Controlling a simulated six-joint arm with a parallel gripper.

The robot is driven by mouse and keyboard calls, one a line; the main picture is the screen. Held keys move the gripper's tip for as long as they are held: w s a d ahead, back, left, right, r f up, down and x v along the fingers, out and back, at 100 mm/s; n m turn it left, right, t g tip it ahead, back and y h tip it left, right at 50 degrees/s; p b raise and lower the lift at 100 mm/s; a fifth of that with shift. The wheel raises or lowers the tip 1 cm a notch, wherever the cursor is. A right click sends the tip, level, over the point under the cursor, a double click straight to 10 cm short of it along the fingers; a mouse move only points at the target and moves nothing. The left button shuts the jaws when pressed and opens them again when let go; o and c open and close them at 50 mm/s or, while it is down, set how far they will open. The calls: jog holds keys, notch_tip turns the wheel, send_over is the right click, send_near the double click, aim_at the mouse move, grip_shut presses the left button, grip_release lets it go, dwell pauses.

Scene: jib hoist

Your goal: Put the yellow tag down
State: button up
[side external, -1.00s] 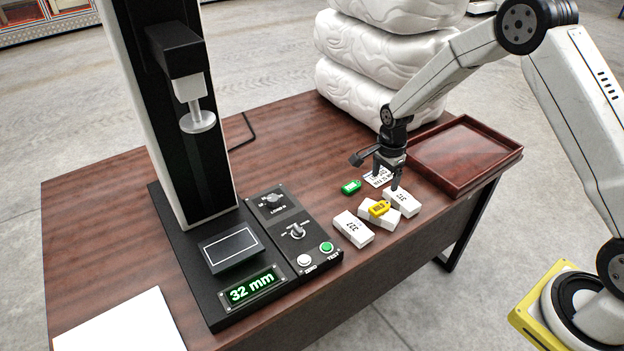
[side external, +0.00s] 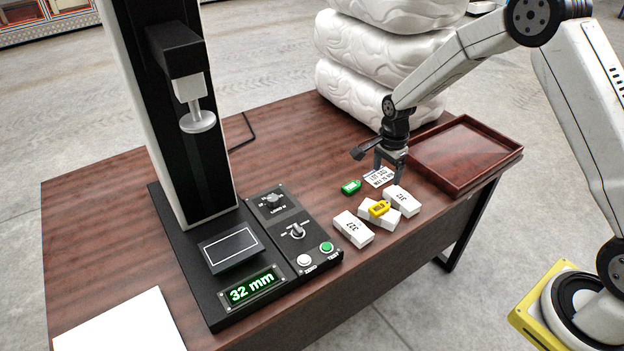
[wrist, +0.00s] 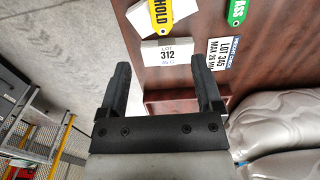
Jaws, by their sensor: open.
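The yellow tag (side external: 379,208) lies on top of the middle white block (side external: 393,218), among a small group of white blocks. In the wrist view the yellow tag (wrist: 160,14), marked HOLD, shows at the top edge, partly cut off. My gripper (side external: 391,172) is open and empty, behind and above the tag and apart from it. In the wrist view my gripper (wrist: 163,78) has its fingers spread wide with nothing between them.
A green tag (side external: 351,187) and a printed lot card (side external: 379,177) lie behind the blocks. A brown tray (side external: 462,192) stands at the right. The test stand with its 32 mm display (side external: 252,289) is at the left.

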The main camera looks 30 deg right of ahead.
jog(key=s+a+r+n+t, duration=0.1)
jog(key=s+a+r+n, duration=0.2)
jog(key=s+n, duration=0.6)
jog(key=s+a+r+n+t, duration=0.1)
jog(key=s+a+r+n, duration=0.2)
jog(key=s+r+n, duration=0.4)
jog(key=s+n, duration=0.1)
jog(key=s, duration=0.2)
jog(key=shift+s+a+n+t, duration=0.15)
jog(key=shift+s+n+t, duration=0.15)
jog(key=shift+n, duration=0.1)
jog(key=shift+w, duration=0.1)
